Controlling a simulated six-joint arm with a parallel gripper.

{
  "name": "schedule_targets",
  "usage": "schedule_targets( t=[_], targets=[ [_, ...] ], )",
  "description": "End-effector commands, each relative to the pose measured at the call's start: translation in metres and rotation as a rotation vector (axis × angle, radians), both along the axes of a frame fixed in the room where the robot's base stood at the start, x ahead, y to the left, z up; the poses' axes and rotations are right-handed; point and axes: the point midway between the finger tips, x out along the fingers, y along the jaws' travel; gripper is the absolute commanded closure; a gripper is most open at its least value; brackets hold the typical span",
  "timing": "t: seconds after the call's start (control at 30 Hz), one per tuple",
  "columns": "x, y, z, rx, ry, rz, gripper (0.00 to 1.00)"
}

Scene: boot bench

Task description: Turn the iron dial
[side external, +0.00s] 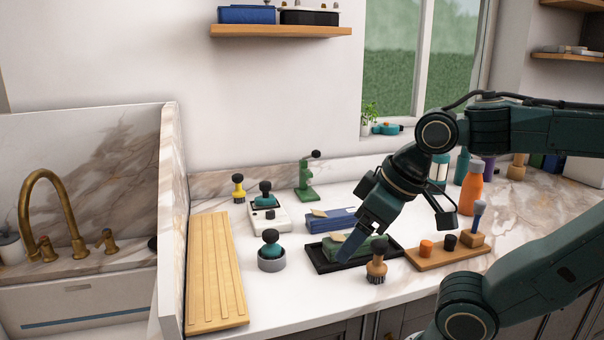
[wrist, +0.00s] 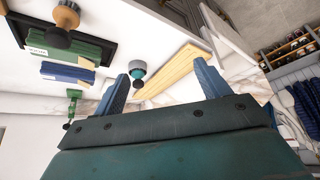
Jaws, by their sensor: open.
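A white boxy unit (side external: 266,222) with a small dark round knob (side external: 271,214) stands left of the middle of the bench in the side view. A teal piece with a black ball top (side external: 264,190) sits on it. I cannot tell for certain that the dark knob is the iron dial. I cannot make the unit out in the wrist view. My gripper (side external: 355,236) points down at or above the black tray, right of the white unit and apart from it. In the wrist view its two blue fingers (wrist: 162,86) are spread with nothing between the tips.
A grey cup with a teal knob (side external: 270,254), a wooden brush (side external: 377,264) and a black tray (side external: 318,261) with a green box are nearby. A blue box (side external: 332,219) and green clamp (side external: 308,180) stand behind. A slatted board (side external: 215,275) lies left.

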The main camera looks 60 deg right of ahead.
Motion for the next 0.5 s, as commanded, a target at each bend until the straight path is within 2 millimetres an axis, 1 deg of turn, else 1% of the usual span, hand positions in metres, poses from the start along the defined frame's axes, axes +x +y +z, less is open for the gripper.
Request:
schedule_targets(
  t=[0.03,0.1,0.13,0.27,0.37,0.5],
  targets=[
    [0.002,-0.001,0.002,0.003,0.001,-0.008,0.35],
    [0.005,-0.001,0.005,0.009,0.006,-0.025,0.49],
    [0.008,-0.002,0.007,0.013,0.01,-0.035,0.52],
    [0.022,-0.006,0.019,0.04,0.027,-0.104,0.52],
    [0.038,-0.01,0.031,0.069,0.047,-0.183,0.52],
    [0.066,-0.02,0.05,0.117,0.077,-0.315,0.52]
  ],
)
